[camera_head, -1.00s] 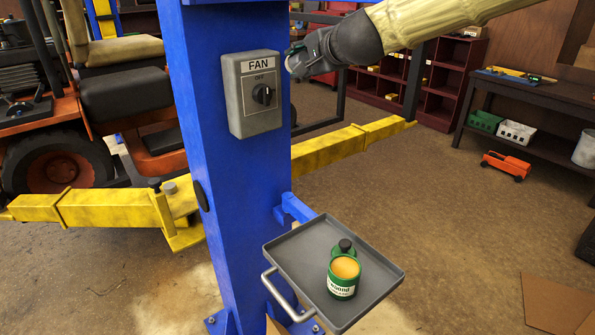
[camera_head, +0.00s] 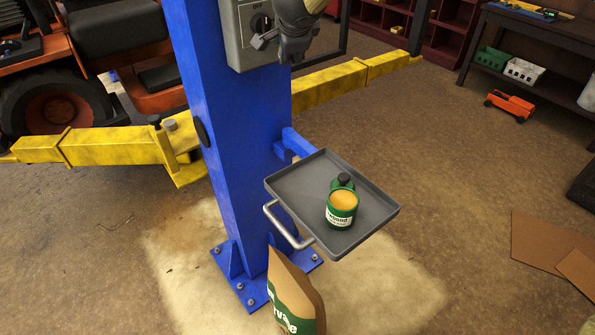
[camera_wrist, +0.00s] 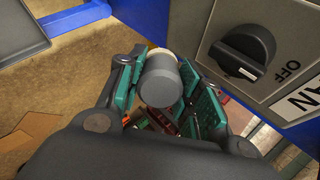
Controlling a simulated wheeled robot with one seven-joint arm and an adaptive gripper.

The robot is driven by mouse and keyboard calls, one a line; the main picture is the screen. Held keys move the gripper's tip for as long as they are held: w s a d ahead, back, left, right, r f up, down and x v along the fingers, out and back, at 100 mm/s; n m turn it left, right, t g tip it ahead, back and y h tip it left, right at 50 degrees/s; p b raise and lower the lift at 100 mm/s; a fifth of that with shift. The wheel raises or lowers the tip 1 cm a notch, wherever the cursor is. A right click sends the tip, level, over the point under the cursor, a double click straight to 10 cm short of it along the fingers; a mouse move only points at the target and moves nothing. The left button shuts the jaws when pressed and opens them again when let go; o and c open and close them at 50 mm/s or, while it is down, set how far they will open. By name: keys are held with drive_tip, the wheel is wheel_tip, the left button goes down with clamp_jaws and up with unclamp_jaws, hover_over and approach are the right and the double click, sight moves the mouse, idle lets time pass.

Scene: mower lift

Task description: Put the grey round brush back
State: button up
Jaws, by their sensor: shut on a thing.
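My gripper (camera_head: 268,40) is in front of the fan switch box (camera_head: 240,48) on the blue post. In the wrist view its green finger pads are shut on a grey cylinder, which I take for the grey round brush (camera_wrist: 160,82). A pale rim shows at the brush's far end. In the head view the brush is small and mostly covered by the gripper. The grey tray (camera_head: 290,192) on the post's bracket is below and right of the gripper. It holds an open green tin (camera_head: 341,209) with orange contents and a green piece with a dark knob (camera_head: 344,180) behind it.
The switch's black knob (camera_wrist: 245,52) is close beside the gripper. The blue post (camera_head: 225,150) stands left of the tray. A yellow lift arm (camera_head: 325,84) runs behind it. A paper bag (camera_head: 293,290) stands below the tray. The floor to the right is mostly open.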

drive_tip(key=s+d+f+m+g+h+p, duration=0.1)
drive_tip(key=s+f+m+g+p, duration=0.2)
drive_tip(key=s+f+m+g, duration=0.7)
drive_tip(key=s+f+m+p, duration=0.4)
drive_tip(key=s+f, duration=0.7)
drive_tip(key=s, duration=0.8)
drive_tip(key=shift+m, duration=0.6)
drive_tip(key=w+p, duration=0.1)
drive_tip(key=w, duration=0.4)
drive_tip(key=w+f+p, duration=0.1)
drive_tip(key=w+p, duration=0.1)
drive_tip(key=w, duration=0.3)
drive_tip(key=w+f+p, duration=0.1)
drive_tip(key=w+p, duration=0.1)
drive_tip(key=w, duration=0.3)
drive_tip(key=shift+d, duration=0.3)
drive_tip(key=shift+w, duration=0.15)
wheel_tip(320, 180, down, 4)
drive_tip(key=shift+r+p, duration=0.2)
drive_tip(key=shift+p, duration=0.8)
